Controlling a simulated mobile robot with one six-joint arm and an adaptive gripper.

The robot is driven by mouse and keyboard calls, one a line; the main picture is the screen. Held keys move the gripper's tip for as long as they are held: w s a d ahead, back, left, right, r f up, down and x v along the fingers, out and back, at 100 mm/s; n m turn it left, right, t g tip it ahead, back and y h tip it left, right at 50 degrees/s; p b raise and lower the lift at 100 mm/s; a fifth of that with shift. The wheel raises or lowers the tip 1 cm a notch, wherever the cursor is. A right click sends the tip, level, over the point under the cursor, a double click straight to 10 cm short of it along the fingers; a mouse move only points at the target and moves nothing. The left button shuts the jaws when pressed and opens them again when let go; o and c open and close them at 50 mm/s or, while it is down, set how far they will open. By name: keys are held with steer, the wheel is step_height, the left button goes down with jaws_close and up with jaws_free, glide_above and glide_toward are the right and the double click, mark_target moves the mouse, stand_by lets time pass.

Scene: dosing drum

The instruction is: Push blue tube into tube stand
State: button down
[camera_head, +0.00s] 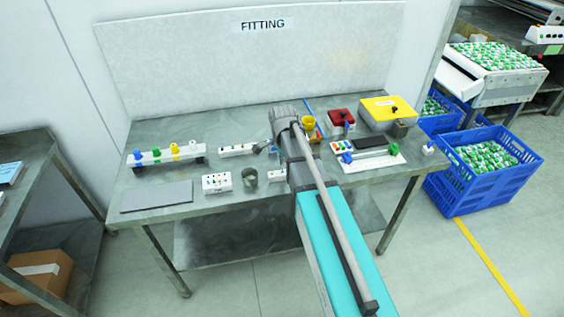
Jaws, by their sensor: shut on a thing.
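My arm reaches over the table from the lower right, and its wrist covers the middle of the table top. A dark grey part at the wrist's left side looks like my gripper (264,147). It is close to the right end of a low white stand (232,151) with small coloured marks, which may be the tube stand. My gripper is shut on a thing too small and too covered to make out. I cannot see the blue tube clearly. A thin blue strip (314,115) shows behind my wrist, but I cannot tell what it is.
A white rack with coloured knobs (145,157), a grey plate (157,196), a white socket block (216,183) and a dark cup (250,178) stand left of my arm.

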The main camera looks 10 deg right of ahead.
steer(key=shift+f+b, duration=1.1)
stand_by(1.2)
steer(key=c, duration=0.7)
jaws_free()
